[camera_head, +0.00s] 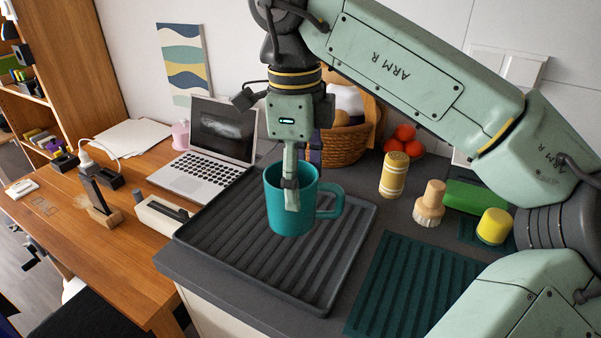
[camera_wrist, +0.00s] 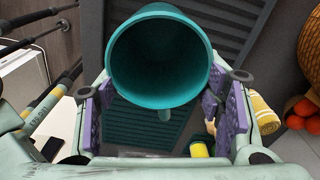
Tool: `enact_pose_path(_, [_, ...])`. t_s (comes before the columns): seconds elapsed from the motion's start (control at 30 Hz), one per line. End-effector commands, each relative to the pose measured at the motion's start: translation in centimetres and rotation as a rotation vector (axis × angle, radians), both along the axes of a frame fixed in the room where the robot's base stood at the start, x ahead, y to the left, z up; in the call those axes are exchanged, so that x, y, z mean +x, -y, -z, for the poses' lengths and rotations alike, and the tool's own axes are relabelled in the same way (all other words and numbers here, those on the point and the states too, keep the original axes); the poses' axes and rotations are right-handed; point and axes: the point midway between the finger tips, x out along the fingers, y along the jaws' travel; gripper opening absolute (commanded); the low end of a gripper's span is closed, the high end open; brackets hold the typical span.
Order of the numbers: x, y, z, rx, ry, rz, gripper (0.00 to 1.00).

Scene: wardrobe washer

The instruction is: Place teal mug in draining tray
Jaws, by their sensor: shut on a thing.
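The teal mug (camera_head: 290,218) is upright in my gripper (camera_head: 291,195), with one finger down its near side and its handle to the right. In the wrist view the mug (camera_wrist: 160,60) shows its open, empty inside, close to the purple finger pads. My gripper is shut on the mug. The dark grey ribbed draining tray (camera_head: 325,275) lies on the counter below and behind the mug. The mug appears over the tray's middle; whether its base touches the tray I cannot tell.
A laptop (camera_head: 215,145) stands on the wooden desk left of the tray. A teal ribbed mat (camera_head: 410,285) lies to the right. A yellow-striped cylinder (camera_head: 394,175), a wooden-handled brush (camera_head: 430,203) and a yellow cup (camera_head: 494,226) stand behind it. A basket (camera_head: 345,145) is at the back.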

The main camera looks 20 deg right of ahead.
Motion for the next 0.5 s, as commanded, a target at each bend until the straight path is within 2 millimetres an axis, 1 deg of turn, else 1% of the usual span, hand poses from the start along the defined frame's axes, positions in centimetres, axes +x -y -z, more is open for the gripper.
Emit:
enact_pose_path(0.03, [0.0,0.0,0.8,0.000,0.000,0.000,0.03])
enact_pose_path(0.5, [0.0,0.0,5.5,0.001,-0.001,-0.001,0.03])
